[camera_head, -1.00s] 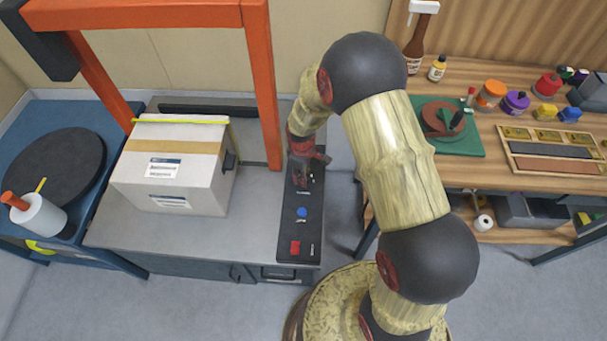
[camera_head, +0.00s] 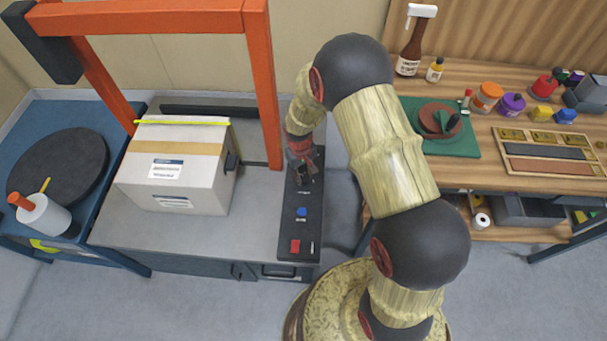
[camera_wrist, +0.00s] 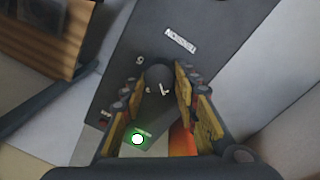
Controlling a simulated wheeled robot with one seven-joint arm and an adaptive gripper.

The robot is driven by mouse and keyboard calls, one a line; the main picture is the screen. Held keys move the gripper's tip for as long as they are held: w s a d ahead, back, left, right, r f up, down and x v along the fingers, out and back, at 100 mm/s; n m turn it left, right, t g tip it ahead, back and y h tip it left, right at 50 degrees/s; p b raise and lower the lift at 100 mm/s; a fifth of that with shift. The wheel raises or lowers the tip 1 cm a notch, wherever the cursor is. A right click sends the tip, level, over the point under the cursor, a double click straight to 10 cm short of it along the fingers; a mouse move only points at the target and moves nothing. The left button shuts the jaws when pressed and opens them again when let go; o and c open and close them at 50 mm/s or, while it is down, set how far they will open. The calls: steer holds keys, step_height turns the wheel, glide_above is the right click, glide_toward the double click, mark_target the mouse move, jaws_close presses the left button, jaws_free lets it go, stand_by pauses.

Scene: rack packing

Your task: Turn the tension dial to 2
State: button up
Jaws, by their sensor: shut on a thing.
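The tension dial (camera_wrist: 158,80) is a dark round knob with a white pointer mark, on the black control panel (camera_wrist: 120,75). A white numeral that looks like a 9 or 6 (camera_wrist: 140,60) shows near the dial; other scale marks are hidden by the fingers. In the head view, my gripper (camera_head: 304,173) is over the far end of the panel (camera_head: 294,225) and hides the dial.
A blue button (camera_head: 302,212) and a red button (camera_head: 295,246) sit nearer on the panel. A lit green indicator (camera_wrist: 138,138) shows near the left finger. A taped carton (camera_head: 180,165) stands left under an orange frame (camera_head: 262,80). A wooden workbench (camera_head: 470,165) stands right.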

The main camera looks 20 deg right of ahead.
mark_target(302, 178)
stand_by(0.4)
steer(key=o, duration=1.2)
steer(key=shift+c, duration=0.2)
step_height(302, 178, up, 12)
steer(key=shift+a, duration=0.35)
steer(key=shift+s, duration=0.1)
